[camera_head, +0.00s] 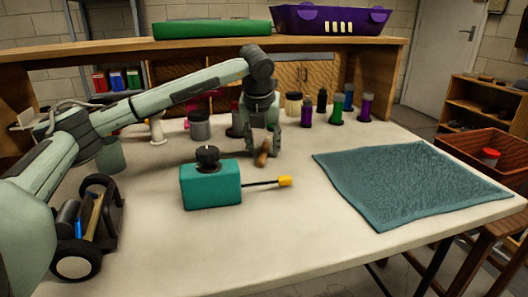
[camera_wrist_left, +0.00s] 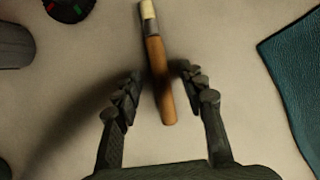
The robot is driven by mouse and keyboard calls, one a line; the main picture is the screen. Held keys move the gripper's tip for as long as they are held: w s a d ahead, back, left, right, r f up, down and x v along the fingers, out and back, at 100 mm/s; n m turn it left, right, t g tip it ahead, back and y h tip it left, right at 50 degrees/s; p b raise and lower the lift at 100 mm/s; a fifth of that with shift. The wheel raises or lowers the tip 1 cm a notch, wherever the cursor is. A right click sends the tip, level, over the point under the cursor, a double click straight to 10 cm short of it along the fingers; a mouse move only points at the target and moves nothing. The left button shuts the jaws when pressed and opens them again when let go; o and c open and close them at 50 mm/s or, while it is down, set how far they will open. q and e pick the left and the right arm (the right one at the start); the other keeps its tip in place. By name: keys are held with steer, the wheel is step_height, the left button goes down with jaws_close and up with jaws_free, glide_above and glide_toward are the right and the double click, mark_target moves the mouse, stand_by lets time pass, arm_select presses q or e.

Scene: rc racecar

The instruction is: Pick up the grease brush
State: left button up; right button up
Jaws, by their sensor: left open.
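The grease brush (camera_wrist_left: 157,62) has a brown wooden handle and a cream tip. In the wrist view it lies on the pale tabletop, its handle end pointing towards my palm. In the head view only its brown handle (camera_head: 262,154) shows clearly, just below my left gripper (camera_head: 260,142). My left gripper (camera_wrist_left: 160,80) is open, with one finger on each side of the handle and a visible gap to each. I cannot tell the exact height of the fingertips above the table. My right gripper is in neither view.
A teal box with a black cap (camera_head: 211,188) and a yellow-tipped rod stands in front of the brush. Several bottles (camera_head: 337,108) and a grey can (camera_head: 199,126) stand behind. A teal towel (camera_head: 410,183) lies right. A wheeled car part (camera_head: 88,232) is front left.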

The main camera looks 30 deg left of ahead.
arm_select(q)
steer(key=shift+f, duration=0.15)
jaws_close()
stand_by(0.4)
